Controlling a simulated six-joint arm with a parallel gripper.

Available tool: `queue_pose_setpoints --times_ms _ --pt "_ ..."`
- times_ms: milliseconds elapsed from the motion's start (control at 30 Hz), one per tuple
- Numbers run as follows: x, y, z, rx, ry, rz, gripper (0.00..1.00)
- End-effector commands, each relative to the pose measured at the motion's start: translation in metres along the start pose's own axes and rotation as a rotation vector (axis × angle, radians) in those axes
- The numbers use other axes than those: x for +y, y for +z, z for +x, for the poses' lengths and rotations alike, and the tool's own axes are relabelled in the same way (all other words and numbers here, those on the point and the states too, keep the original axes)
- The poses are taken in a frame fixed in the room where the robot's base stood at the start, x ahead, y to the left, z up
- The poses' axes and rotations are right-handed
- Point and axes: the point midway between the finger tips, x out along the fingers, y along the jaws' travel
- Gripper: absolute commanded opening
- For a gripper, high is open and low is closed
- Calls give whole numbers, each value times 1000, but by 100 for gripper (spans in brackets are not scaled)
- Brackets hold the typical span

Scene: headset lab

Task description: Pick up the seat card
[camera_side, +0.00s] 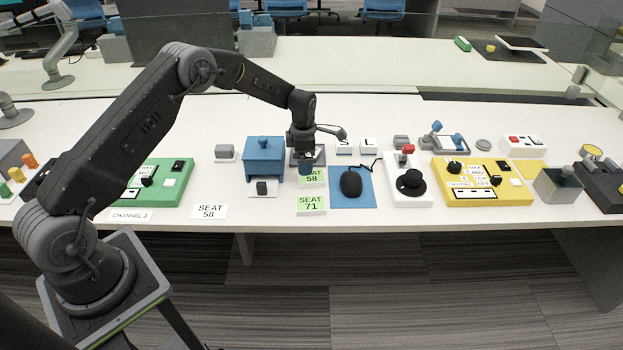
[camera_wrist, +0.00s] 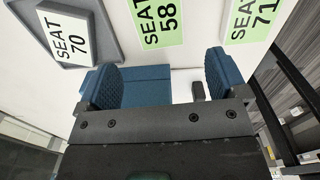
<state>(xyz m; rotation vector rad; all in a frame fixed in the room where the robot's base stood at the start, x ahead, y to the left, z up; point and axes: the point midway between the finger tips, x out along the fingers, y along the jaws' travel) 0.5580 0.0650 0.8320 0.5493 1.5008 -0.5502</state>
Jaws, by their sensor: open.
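My gripper (camera_side: 306,165) is open and empty above the table, just right of the blue drawer box. Its two blue fingers also show in the wrist view (camera_wrist: 164,80). A white card reading SEAT 70 (camera_wrist: 69,39) lies in a grey tray (camera_wrist: 100,38); in the side view my gripper mostly hides it. A green SEAT 58 card (camera_side: 312,176) lies just in front of my gripper, and a green SEAT 71 card (camera_side: 311,204) lies nearer the front edge. Both also show in the wrist view (camera_wrist: 161,22) (camera_wrist: 250,20). A white SEAT 58 card (camera_side: 209,212) lies at front left.
The blue drawer box (camera_side: 263,158) stands close to my gripper's left. A black mouse (camera_side: 351,184) on a blue mat (camera_side: 352,202) is to the right. Green (camera_side: 170,190) and yellow (camera_side: 515,189) control panels stand farther out. The table's front edge is near the cards.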

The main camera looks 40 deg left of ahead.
Motion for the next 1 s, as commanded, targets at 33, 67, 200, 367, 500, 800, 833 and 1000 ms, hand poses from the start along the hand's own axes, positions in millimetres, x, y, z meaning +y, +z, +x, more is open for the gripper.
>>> queue_pose_setpoints --times_ms 33,67,200,367,500,800,833,1000 --pt "0 0 7 1 -1 1 92" --pt "0 0 9 1 -1 1 92" --pt "0 0 17 0 0 1 92" --pt "-1 2 38 1 -2 2 92" --pt "-1 3 57 0 0 2 92" --pt "0 3 66 -2 2 2 92" --pt "0 3 66 -2 2 2 92" --pt "-1 3 66 -2 2 2 78"
